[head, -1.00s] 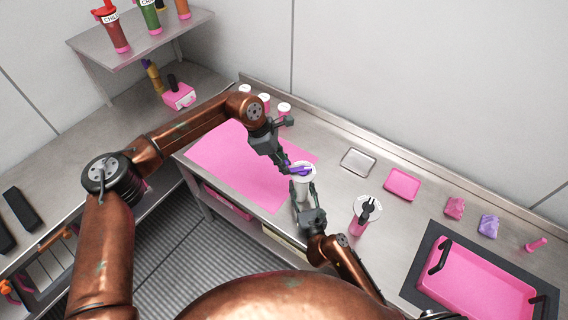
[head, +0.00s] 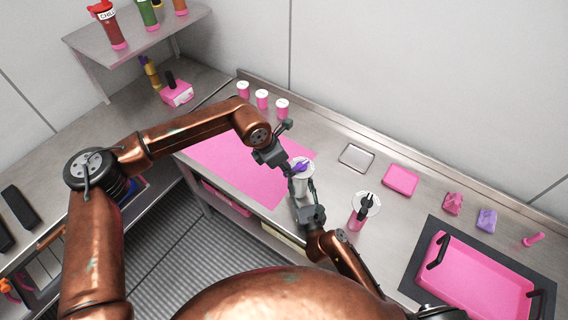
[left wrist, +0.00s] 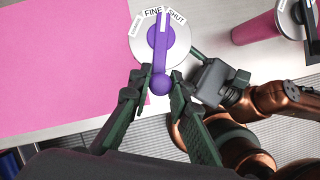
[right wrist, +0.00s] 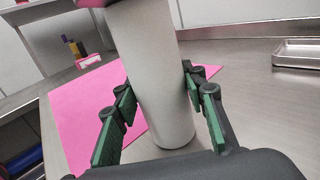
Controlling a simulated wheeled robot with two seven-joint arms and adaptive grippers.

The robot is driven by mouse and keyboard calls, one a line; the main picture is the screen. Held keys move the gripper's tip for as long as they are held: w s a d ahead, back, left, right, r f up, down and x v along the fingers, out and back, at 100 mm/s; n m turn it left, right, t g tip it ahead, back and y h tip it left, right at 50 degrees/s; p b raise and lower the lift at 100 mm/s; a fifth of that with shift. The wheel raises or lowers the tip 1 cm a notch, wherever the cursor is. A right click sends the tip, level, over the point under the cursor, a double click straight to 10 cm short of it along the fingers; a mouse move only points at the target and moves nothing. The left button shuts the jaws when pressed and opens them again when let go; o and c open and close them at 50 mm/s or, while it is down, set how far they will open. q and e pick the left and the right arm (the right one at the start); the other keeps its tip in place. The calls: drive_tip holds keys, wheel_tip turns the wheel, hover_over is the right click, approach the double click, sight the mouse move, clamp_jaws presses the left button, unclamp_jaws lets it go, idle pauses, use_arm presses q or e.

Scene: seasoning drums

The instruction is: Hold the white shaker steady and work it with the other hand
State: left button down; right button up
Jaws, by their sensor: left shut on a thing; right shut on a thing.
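The white shaker (head: 304,184) stands on the steel counter by the pink mat's right edge. In the right wrist view its plain white body (right wrist: 155,70) looks upright, and my right gripper (right wrist: 160,88) is shut around it. On its lid is a purple lever (left wrist: 160,45) with a round knob. My left gripper (left wrist: 158,82) is shut on the knob from above. The lever's far end lies between the labels FINE and SHUT; another label to the left is hard to read. In the head view the left gripper (head: 288,168) partly covers the lid.
A pink shaker with a white lid and black lever (head: 359,215) stands close on the right. Several small white-lidded pink jars (head: 262,99) are at the back. The pink mat (head: 225,160) is bare. A metal tray (head: 356,158) and a pink tub (head: 470,285) lie further right.

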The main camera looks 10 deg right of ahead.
use_arm(q)
drive_tip(key=n, duration=0.1)
drive_tip(key=s+d+n+t, duration=0.1)
drive_tip(key=n, duration=0.1)
drive_tip(key=shift+s+d+n+y, duration=0.25)
drive_tip(key=shift+s+n+y, duration=0.05)
drive_tip(key=d+n, duration=0.1)
drive_tip(key=s+n+t+y, duration=0.1)
drive_tip(key=n, duration=0.1)
drive_tip(key=shift+d+n, duration=0.3)
drive_tip(key=shift+d, duration=0.1)
drive_tip(key=d+n, duration=0.1)
drive_tip(key=n+y, duration=0.1)
drive_tip(key=n, duration=0.1)
drive_tip(key=shift+s+d+n+t, duration=0.3)
drive_tip(key=shift+d+t, duration=0.1)
drive_tip(key=shift+w+d+n+y, duration=0.1)
drive_tip(key=shift+d+n+y, duration=0.3)
drive_tip(key=shift+n, duration=0.4)
drive_tip(key=shift+d+n+y, duration=0.35)
drive_tip(key=shift+n+y, duration=0.05)
drive_tip(key=shift+n, duration=0.4)
drive_tip(key=c, duration=1.8)
unclamp_jaws()
drive_tip(key=v, duration=1.2)
